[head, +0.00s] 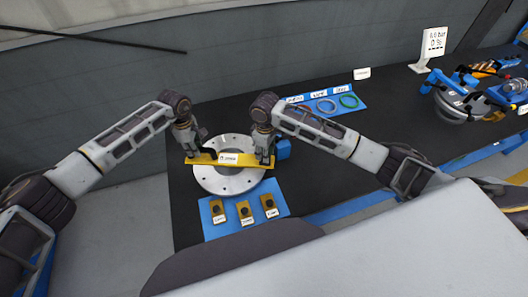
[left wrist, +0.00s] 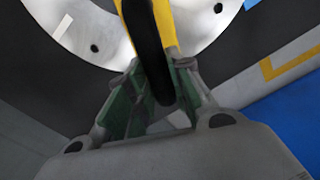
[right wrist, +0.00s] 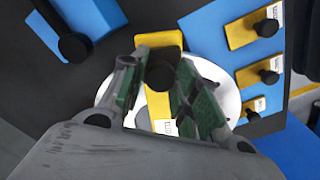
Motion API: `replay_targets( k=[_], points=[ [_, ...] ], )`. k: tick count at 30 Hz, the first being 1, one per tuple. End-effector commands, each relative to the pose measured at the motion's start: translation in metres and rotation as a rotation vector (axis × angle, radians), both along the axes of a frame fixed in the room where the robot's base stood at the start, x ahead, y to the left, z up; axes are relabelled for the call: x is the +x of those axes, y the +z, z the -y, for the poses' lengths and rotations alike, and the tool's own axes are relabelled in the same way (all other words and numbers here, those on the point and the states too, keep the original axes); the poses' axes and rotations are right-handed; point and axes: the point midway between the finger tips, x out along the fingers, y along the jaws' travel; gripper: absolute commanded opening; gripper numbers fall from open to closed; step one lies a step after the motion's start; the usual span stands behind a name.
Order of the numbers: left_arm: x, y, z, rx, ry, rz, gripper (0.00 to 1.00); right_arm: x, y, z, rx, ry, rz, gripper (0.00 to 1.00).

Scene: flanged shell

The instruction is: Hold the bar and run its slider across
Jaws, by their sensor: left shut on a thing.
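The yellow bar (head: 215,157) lies across the round pale metal flange (head: 215,181). A white label sits near the bar's middle. My left gripper (head: 190,150) is at the bar's left end, shut on a black curved handle; the handle (left wrist: 148,50) runs between the fingers in the left wrist view. My right gripper (head: 264,157) is at the bar's right end. In the right wrist view a black knob (right wrist: 160,73) on the yellow bar (right wrist: 163,40) is between its fingers, which stand apart around it. I cannot tell which part is the slider.
A blue plate (head: 238,220) with several yellow labelled blocks lies in front of the flange. A blue block (head: 283,149) is right of the bar. A blue tray (head: 325,105) with rings is behind. Tools and a white sign (head: 434,42) stand at the back right.

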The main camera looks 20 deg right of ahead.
Motion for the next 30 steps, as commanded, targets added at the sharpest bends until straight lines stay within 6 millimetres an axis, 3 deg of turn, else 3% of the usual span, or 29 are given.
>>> replay_targets(
  k=[3, 17, 23, 30],
  points=[
    [0.001, 0.000, -0.001, 0.003, 0.001, 0.001, 0.00, 0.000, 0.000, 0.000, 0.001, 0.000, 0.001, 0.48],
    [0.001, 0.000, -0.001, 0.003, 0.001, 0.001, 0.00, 0.001, 0.005, -0.001, 0.001, 0.001, 0.001, 0.48],
    [0.000, 0.000, -0.001, 0.003, 0.001, 0.001, 0.00, 0.001, 0.022, -0.001, 0.002, 0.001, 0.004, 0.48],
    [0.000, 0.000, -0.001, 0.003, 0.001, 0.001, 0.00, 0.001, 0.056, -0.001, 0.002, 0.001, 0.004, 0.48]
  ],
)
